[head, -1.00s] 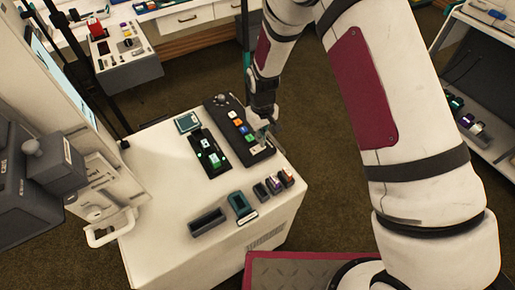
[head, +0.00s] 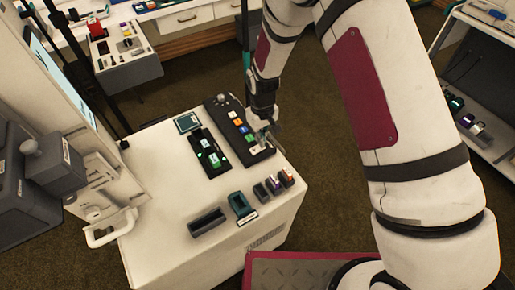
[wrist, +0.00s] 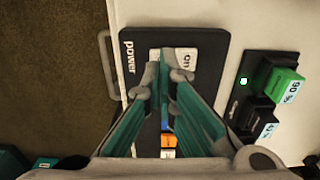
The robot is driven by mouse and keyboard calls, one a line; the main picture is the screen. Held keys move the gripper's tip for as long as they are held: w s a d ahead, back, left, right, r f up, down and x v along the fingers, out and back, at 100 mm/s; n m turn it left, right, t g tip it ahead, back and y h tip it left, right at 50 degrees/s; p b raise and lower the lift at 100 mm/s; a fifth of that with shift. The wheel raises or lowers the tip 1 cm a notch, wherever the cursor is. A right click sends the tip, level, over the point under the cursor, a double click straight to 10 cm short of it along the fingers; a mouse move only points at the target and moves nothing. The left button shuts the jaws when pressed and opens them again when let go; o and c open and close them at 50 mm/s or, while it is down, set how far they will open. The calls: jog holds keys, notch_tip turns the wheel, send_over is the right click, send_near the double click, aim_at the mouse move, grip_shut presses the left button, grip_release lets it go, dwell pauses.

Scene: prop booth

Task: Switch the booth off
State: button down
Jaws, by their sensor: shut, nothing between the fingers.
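A dark control panel (head: 238,132) with a row of coloured buttons lies on the white booth counter. Its near end carries a white switch (head: 257,149) beside the word "power". In the wrist view this switch (wrist: 190,68) shows the word "on" on its right part; my fingers hide part of it. My gripper (head: 269,139) is shut and empty, pointing down over the switch end of the panel. In the wrist view its fingertips (wrist: 171,66) overlap the switch; I cannot tell whether they touch it.
A black holder (head: 218,165) with lit green blocks lies left of the panel. A dark tray (head: 207,222), a teal holder (head: 241,207) and several small blocks sit nearer the front. A white handle (head: 101,236) projects at the left.

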jog(key=shift+f+b, duration=0.35)
jog(key=shift+f, duration=0.6)
dwell(0.5)
jog(key=shift+r+p, duration=0.95)
jog(key=shift+r, duration=2.6)
